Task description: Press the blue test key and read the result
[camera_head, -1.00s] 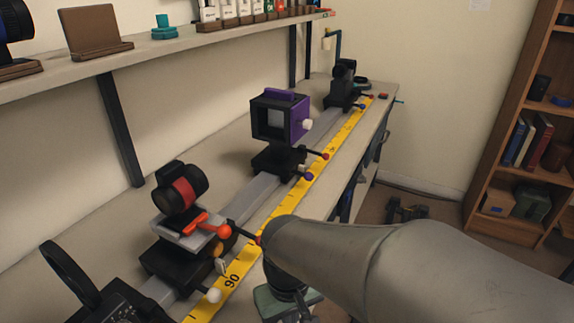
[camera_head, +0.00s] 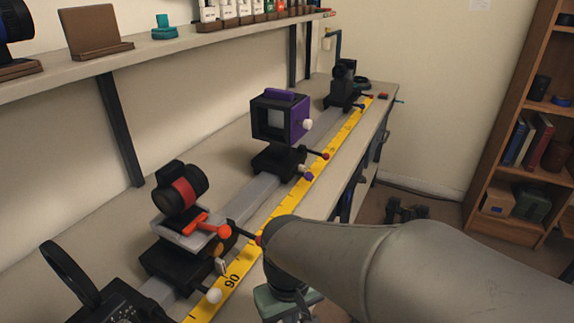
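I cannot make out a blue test key or a result readout in this view. The optical bench rail (camera_head: 247,199) runs along the worktop. It carries a black lens with a red band (camera_head: 183,188) on a mount with an orange lever (camera_head: 207,223). Farther along stands a purple and black box (camera_head: 279,118) with a pale window. A black device (camera_head: 343,84) stands at the far end. My grey arm crosses the lower right, and its dark joint is by the bench's front edge.
A yellow scale (camera_head: 290,205) lies along the rail's front side. A wall shelf (camera_head: 150,58) above holds a brown stand (camera_head: 93,36), a teal piece (camera_head: 164,28) and several small items. A bookcase (camera_head: 519,125) stands at right. Bare worktop (camera_head: 120,212) lies behind the rail.

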